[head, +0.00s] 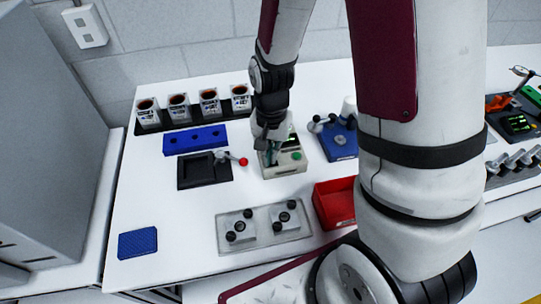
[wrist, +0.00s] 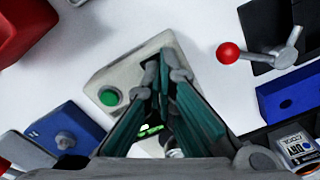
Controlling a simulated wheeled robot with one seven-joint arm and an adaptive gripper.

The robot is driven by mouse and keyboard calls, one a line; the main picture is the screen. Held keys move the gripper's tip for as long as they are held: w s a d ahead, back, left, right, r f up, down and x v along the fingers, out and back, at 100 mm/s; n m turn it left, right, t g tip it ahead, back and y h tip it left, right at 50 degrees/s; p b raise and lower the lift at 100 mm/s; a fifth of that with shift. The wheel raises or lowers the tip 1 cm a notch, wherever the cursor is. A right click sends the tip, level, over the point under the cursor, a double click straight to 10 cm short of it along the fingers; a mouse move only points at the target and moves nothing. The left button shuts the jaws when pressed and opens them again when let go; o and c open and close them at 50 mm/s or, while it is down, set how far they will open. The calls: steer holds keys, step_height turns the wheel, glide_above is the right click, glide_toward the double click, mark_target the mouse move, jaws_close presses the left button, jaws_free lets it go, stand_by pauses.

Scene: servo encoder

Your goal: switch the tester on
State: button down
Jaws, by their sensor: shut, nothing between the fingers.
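The tester is a pale beige box (head: 287,167) in the middle of the white table, with a round green button (head: 297,155) on top and a lit green display. My gripper (head: 269,157) is shut and empty, pointing down over the tester's left part in the head view. In the wrist view the tester (wrist: 128,72) lies under my gripper (wrist: 164,72). The green button (wrist: 109,96) is clear of the fingers, beside them on the left. The fingers hide part of the tester's top and display. I cannot tell whether the tips touch the box.
Left of the tester is a black fixture (head: 195,179) with a red-balled lever (head: 243,161). A blue block (head: 195,139) and several cups stand behind it. A red bin (head: 334,203) and a blue fixture (head: 338,141) are to the right. A grey plate (head: 262,245) with knobs is in front.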

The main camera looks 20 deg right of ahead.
steer(key=shift+r+p, duration=2.1)
steer(key=shift+r, duration=1.4)
steer(key=shift+r, duration=0.2)
steer(key=s+r+n+t, duration=0.2)
steer(key=s+r+n, duration=0.2)
steer(key=s+r, duration=0.4)
steer(key=s+r+n+t, duration=0.3)
steer(key=s+r, duration=0.5)
steer(key=r, duration=0.9)
steer(key=shift+s+n+t, duration=0.3)
steer(key=shift+s+n, duration=0.1)
steer(key=shift+n, duration=0.2)
